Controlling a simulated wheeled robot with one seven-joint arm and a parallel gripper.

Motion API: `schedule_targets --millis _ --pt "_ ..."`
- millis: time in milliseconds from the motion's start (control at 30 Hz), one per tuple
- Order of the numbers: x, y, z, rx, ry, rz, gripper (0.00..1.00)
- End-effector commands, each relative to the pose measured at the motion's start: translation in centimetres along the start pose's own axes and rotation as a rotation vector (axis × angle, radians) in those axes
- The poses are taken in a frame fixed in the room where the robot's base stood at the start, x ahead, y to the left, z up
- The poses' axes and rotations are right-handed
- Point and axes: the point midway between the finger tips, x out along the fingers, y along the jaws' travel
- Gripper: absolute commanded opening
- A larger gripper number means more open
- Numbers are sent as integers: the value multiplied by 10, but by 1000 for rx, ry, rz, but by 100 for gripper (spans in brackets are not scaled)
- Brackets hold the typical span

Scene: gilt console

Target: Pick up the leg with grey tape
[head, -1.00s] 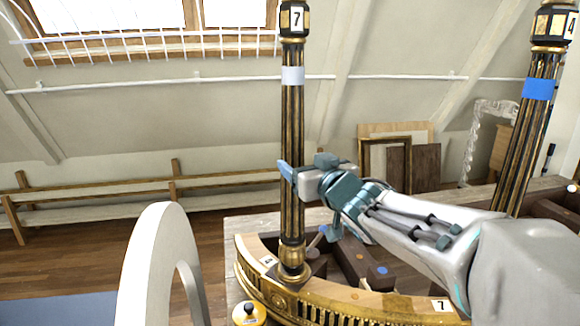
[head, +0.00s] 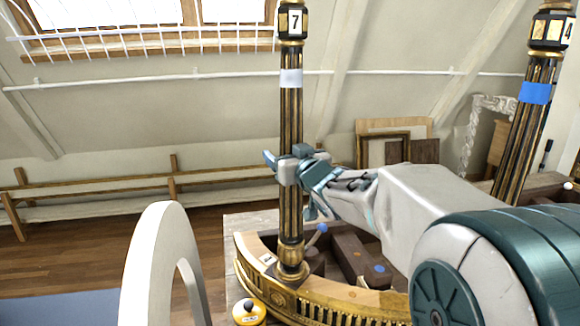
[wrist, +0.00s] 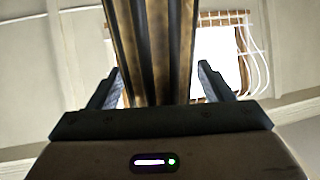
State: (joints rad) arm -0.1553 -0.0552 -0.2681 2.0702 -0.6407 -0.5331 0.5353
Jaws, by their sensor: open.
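The leg with grey tape (head: 291,120) is a tall black and gold fluted column marked 7. It stands upright on the curved gilt base, with a pale grey tape band (head: 291,78) on its upper part. My gripper (head: 279,168) is at the leg's middle, below the tape. In the wrist view the leg (wrist: 155,50) rises between the two open fingers (wrist: 155,85), with a gap visible on both sides. The tape is not in the wrist view. A second leg (head: 520,140) with blue tape, marked 4, stands at the right.
The curved gilt base (head: 330,302) lies on a wooden table, with dark wooden beams behind its rim. A yellow round object with a black knob (head: 249,313) is at the front left. A white arch (head: 155,255) stands at the left. Frames (head: 395,145) lean against the back wall.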

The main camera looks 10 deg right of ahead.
Motion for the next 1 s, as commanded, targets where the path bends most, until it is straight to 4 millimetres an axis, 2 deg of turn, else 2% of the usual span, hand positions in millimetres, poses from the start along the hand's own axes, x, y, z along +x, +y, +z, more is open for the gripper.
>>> schedule_targets --millis 100,133,300,733,867,1000 --pt "0 0 0 0 0 0 73" --pt "0 0 0 0 0 0 68" --pt "0 0 0 0 0 0 20" --pt "0 0 -8 -2 5 -1 20" --pt "-1 0 -20 -3 8 -2 20" --pt "-1 0 -43 -3 10 -2 20"
